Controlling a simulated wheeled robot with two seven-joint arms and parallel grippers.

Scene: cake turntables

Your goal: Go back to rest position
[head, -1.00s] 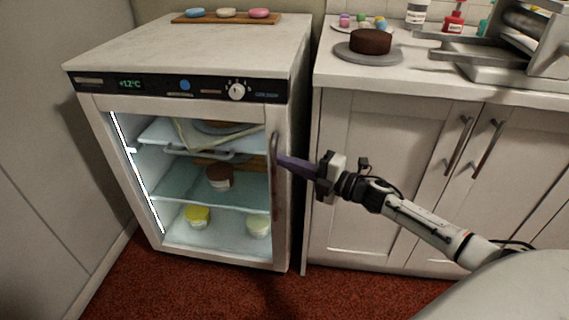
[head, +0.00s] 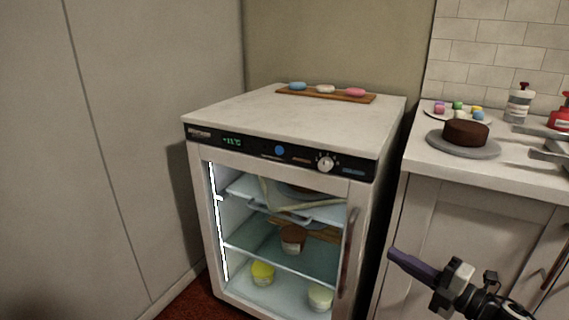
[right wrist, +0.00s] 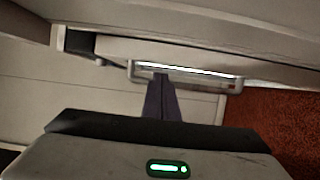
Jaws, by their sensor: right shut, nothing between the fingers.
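My right gripper (head: 393,255) is at the lower right of the head view, its purple fingers pressed together and pointing left, with nothing held. It is in front of the cupboard side, a short gap right of the fridge door handle (head: 349,245). In the right wrist view, the shut fingers (right wrist: 160,80) overlap a long metal handle (right wrist: 195,73); I cannot tell contact there. The small glass-door fridge (head: 290,122) has its door shut. My left gripper is not in view.
The cupboard (head: 440,215) stands right of the fridge. On its counter are a chocolate cake (head: 466,132) on a grey turntable (head: 485,150) and bottles (head: 518,104). A wooden board (head: 311,92) with small cakes is on the fridge. A wall (head: 110,130) stands left.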

